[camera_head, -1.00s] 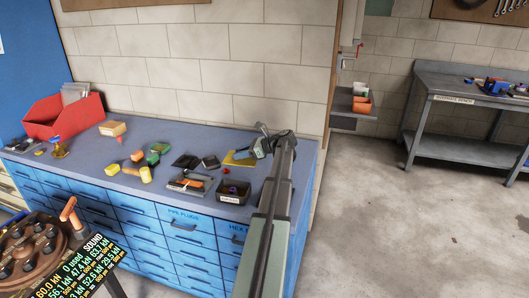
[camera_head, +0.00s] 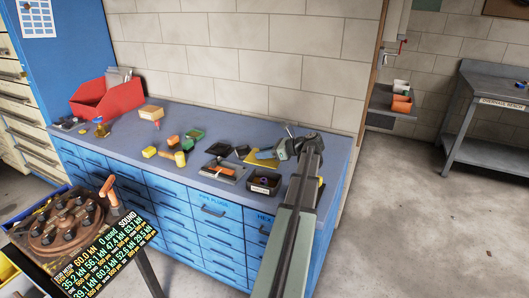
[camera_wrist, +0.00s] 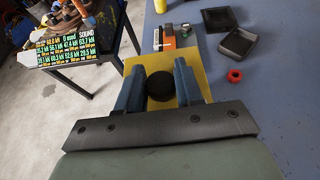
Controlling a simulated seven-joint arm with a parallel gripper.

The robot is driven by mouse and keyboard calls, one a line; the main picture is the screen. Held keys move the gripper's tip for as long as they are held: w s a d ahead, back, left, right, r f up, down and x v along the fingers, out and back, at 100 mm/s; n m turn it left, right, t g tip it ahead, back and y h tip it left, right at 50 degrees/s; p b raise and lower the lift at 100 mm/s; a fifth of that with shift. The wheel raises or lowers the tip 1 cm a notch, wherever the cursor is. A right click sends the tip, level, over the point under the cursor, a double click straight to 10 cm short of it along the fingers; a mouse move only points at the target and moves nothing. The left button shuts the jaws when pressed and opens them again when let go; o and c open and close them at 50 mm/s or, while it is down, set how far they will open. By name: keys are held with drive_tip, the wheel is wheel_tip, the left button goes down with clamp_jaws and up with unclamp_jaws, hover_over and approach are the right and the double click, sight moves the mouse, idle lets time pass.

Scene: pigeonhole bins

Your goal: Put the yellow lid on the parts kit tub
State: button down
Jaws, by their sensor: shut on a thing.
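The yellow lid (camera_wrist: 190,94) is a flat square plate with a round black knob (camera_wrist: 160,86). My gripper (camera_wrist: 159,82) is shut on the knob, with one blue-grey finger on each side. In the head view the lid (camera_head: 257,160) hangs under my gripper (camera_head: 270,153) and looks raised above the bench. The parts kit tub (camera_head: 264,187) is a small dark open box with a pale label on its front. It stands near the front edge of the bench, just below the lid in the picture. The lid seems to hide the tub in the wrist view.
The blue bench top (camera_head: 192,119) also holds a grey tray with orange parts (camera_head: 220,171), dark open boxes (camera_wrist: 245,46), a red nut (camera_wrist: 235,75) and a red bin (camera_head: 108,99). The wall stands close behind. A turret stand (camera_head: 73,222) is at the front left.

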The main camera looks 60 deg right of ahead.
drive_tip(key=shift+f, duration=3.75)
drive_tip(key=shift+f, duration=1.1)
drive_tip(key=c, duration=1.1)
unclamp_jaws()
drive_tip(key=shift+o, duration=0.2)
drive_tip(key=o, duration=0.6)
drive_tip(key=shift+v, duration=4)
